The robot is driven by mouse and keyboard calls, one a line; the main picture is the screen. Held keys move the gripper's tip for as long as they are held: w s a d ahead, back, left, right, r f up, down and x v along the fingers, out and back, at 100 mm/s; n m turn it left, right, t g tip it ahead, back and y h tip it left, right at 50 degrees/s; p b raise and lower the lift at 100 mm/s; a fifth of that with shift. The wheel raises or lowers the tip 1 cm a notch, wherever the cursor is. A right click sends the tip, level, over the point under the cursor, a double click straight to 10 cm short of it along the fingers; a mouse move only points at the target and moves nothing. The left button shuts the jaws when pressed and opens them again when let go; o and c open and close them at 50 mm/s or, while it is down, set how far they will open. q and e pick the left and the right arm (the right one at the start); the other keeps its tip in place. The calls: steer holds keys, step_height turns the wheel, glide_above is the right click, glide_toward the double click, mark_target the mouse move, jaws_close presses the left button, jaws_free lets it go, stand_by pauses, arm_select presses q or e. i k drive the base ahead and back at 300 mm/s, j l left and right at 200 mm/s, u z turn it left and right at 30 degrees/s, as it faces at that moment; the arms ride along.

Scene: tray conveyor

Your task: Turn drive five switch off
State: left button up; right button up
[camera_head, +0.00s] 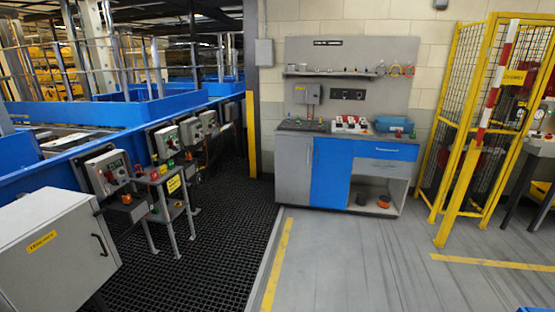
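A row of grey drive switch boxes is mounted along the blue conveyor (60,160) at the left. The nearest switch box (101,166) has a dark panel and a red part on its front. Farther along are a second box (162,142), a third box (189,134) and a fourth box (208,122), close together. Their numbers are too small to read, so I cannot tell which is drive five or how its switch is set. Neither of my grippers is in view.
A small grey stand (160,178) with coloured buttons and a yellow label stands before the boxes. A large grey cabinet (50,250) fills the lower left. Black grating (215,235) is clear. A workbench (333,170) and yellow cage (470,130) stand right.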

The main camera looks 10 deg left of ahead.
mark_target(114, 182)
steer(key=i, duration=0.8)
steer(key=i+u, duration=0.2)
steer(key=i, duration=0.15)
steer(key=i+l+u, duration=0.25)
steer(key=i, duration=0.15)
steer(key=i+l+u, duration=0.15)
steer(key=i+u, duration=0.25)
steer(key=i+l+u, duration=0.25)
steer(key=u, duration=0.15)
steer(key=i+l+u, duration=0.55)
steer(key=l+u, duration=0.3)
steer(key=i+l+u, duration=0.15)
steer(key=l, duration=0.2)
steer(key=l+u, duration=0.2)
steer(key=l, duration=0.15)
